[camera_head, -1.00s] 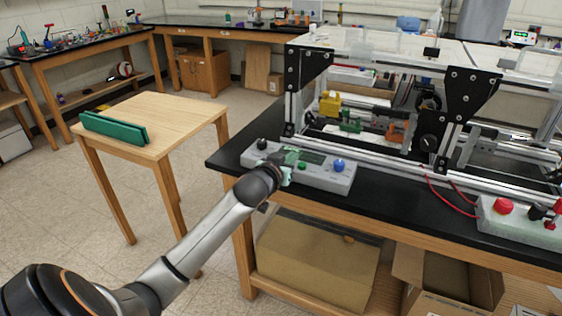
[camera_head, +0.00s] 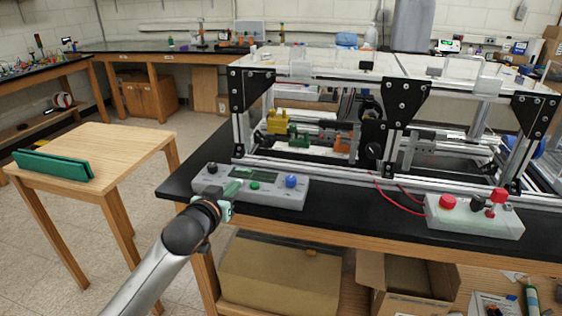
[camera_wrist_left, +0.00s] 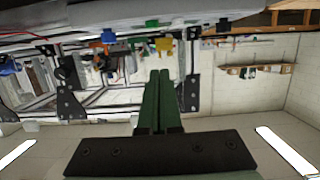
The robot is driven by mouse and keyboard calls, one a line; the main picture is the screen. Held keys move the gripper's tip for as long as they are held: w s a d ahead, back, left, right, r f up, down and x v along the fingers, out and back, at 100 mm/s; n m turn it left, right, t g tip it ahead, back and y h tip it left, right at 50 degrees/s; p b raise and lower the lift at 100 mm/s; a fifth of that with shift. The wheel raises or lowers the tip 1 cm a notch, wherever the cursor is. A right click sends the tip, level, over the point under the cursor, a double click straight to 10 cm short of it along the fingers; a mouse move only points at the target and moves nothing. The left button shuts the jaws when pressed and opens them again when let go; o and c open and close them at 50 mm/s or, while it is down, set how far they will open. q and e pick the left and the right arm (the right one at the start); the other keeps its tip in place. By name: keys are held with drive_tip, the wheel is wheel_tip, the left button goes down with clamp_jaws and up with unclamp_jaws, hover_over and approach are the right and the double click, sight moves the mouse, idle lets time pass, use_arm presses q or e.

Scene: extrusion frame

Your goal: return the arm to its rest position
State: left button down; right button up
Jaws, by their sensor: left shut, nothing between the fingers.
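My left gripper (camera_head: 232,190), with green fingers, is at the front edge of a grey control box (camera_head: 272,198) in the head view. It overlaps the box's left part in the picture; I cannot tell whether it touches. My left arm (camera_head: 160,262) reaches up to it from the bottom left. In the left wrist view the green fingers (camera_wrist_left: 158,98) lie together, shut with nothing between them. My right gripper is not in view.
The box has a black knob, a green button and a blue knob (camera_head: 291,181). An aluminium extrusion frame (camera_head: 393,100) stands behind it on the black bench. A second box with a red button (camera_head: 447,202) is at right. A wooden table (camera_head: 120,150) holding a green object (camera_head: 52,165) is at left.

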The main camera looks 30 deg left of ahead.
use_arm(q)
drive_tip(key=s+d+f+m+g+h, duration=0.1)
drive_tip(key=s+d+f, duration=0.25)
drive_tip(key=f, duration=0.25)
drive_tip(key=s+d+f+m+g+h+p, duration=0.1)
drive_tip(key=s+d+f, duration=0.25)
drive_tip(key=f, duration=0.35)
drive_tip(key=s+d+f+m+g+h, duration=0.1)
drive_tip(key=s+d+f, duration=0.25)
drive_tip(key=f, duration=0.25)
drive_tip(key=s+d+f+m+g+h+p, duration=0.1)
drive_tip(key=s+d+f+g+h, duration=0.1)
drive_tip(key=s+d+f, duration=0.8)
drive_tip(key=s+d, duration=0.1)
drive_tip(key=s, duration=0.3)
drive_tip(key=shift+d+f+m+g+h, duration=0.15)
drive_tip(key=shift+f+m+g+h, duration=0.15)
drive_tip(key=shift+g+h, duration=0.1)
